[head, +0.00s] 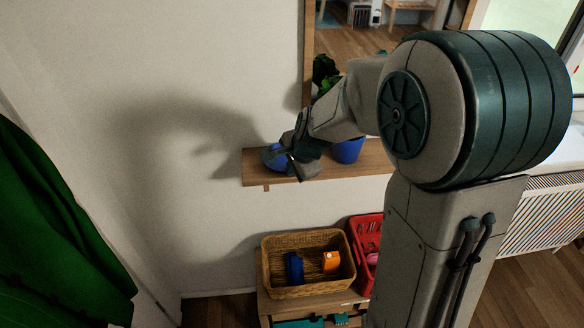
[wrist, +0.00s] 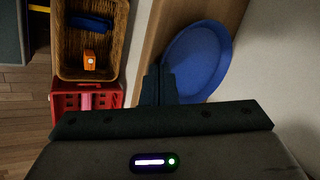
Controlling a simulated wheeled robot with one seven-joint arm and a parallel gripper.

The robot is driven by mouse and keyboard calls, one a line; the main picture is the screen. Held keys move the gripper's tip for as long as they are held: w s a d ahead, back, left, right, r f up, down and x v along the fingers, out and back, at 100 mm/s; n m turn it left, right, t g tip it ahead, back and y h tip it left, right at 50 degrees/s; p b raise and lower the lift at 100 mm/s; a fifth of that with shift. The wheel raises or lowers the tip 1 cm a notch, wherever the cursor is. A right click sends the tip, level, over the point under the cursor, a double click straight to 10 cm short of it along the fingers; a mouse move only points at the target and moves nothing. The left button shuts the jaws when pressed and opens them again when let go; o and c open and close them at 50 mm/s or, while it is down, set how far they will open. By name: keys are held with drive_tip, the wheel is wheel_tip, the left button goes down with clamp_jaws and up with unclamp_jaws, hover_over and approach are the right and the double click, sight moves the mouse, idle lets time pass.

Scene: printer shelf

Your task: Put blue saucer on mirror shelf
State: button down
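The blue saucer (head: 272,156) is at the left end of the wooden mirror shelf (head: 372,160), at or just above its surface. In the wrist view the blue saucer (wrist: 200,55) lies over the shelf board (wrist: 165,35), close to the wall. My gripper (head: 290,158) is at the saucer's right side in the head view. In the wrist view my gripper (wrist: 160,82) has its fingers close together at the saucer's near-left rim and looks shut on it. The fingers hide that part of the rim. I cannot tell whether the saucer's underside touches the board.
A blue pot (head: 347,151) with a plant (head: 325,73) stands on the shelf right of my gripper. The mirror (head: 350,40) rises behind. Below are a wicker basket (head: 298,289) and a red basket (head: 366,233). A green cloth (head: 50,230) hangs at left.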

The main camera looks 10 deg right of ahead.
drive_tip(key=c, duration=2)
unclamp_jaws()
drive_tip(key=shift+f, duration=0.1)
drive_tip(key=shift+r+p, duration=0.25)
drive_tip(key=shift+p, duration=0.05)
drive_tip(key=v, duration=1.2)
drive_tip(key=s+d+f+n+g+h, duration=0.1)
drive_tip(key=s+d+f+n, duration=0.1)
drive_tip(key=s+n, duration=0.4)
drive_tip(key=s+d+f+n+g+h, duration=0.1)
drive_tip(key=s+d+f+n, duration=0.1)
drive_tip(key=s+n, duration=0.5)
drive_tip(key=s+d, duration=0.1)
drive_tip(key=s, duration=0.4)
drive_tip(key=shift+d, duration=0.2)
drive_tip(key=shift+a+f, duration=0.1)
